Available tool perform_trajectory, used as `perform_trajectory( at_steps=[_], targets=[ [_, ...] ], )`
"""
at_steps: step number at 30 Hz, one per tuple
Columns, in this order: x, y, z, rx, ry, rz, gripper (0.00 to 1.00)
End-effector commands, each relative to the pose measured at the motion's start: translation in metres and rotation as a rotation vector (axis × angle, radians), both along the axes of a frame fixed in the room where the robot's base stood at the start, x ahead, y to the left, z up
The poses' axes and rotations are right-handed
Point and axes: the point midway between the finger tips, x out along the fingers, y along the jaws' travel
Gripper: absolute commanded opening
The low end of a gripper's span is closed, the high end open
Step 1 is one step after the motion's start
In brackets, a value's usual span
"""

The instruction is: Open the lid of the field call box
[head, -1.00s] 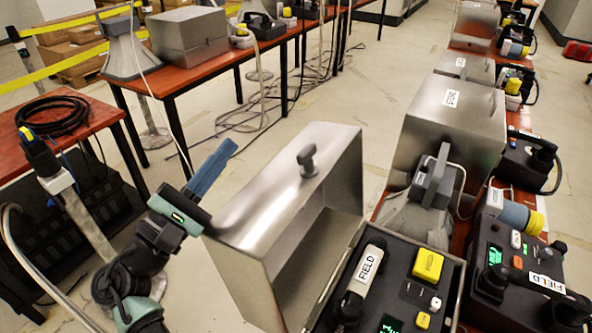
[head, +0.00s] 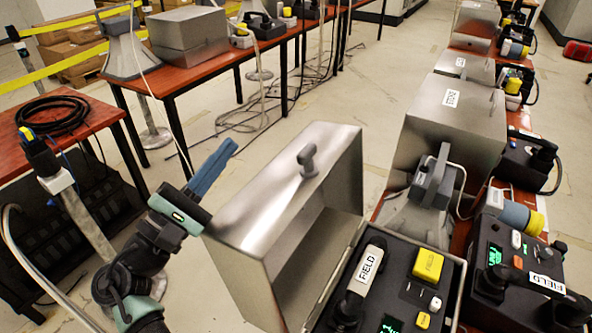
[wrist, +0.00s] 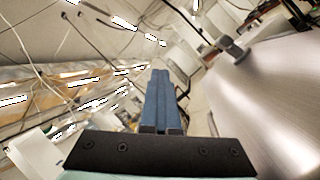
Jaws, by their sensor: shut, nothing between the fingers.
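The field call box (head: 405,290) is at the bottom centre right of the head view, with a white FIELD label on its handset (head: 366,270) and a yellow block beside it. Its metal lid (head: 245,220) stands swung up and open on the left, with a knob (head: 307,160) on its outer face. My gripper (head: 228,148) is just left of the lid, its blue fingers shut and empty, pointing up and right. In the wrist view, the shut fingers (wrist: 158,85) are at the centre, and the lid (wrist: 275,90) fills the right side, apart from the fingertips.
A closed metal box labelled STORE or similar (head: 450,120) stands behind the field box. Another FIELD phone unit (head: 525,270) is at the right. A red table with a coiled black cable (head: 52,115) is at the left. Floor shows beyond the lid.

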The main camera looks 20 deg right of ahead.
Motion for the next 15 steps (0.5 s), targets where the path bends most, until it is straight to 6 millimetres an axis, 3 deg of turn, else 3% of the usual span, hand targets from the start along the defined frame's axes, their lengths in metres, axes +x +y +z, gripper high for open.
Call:
perform_trajectory(
  at_steps=[1, 6, 11, 15],
  targets=[
    [-0.013, -0.1218, -0.0623, 0.087, 0.11, -0.244, 0.0],
    [-0.013, -0.1218, -0.0623, 0.087, 0.11, -0.244, 0.0],
    [-0.013, -0.1218, -0.0624, 0.087, 0.11, -0.244, 0.28],
    [-0.013, -0.1218, -0.0624, 0.087, 0.11, -0.244, 0.28]
  ],
)
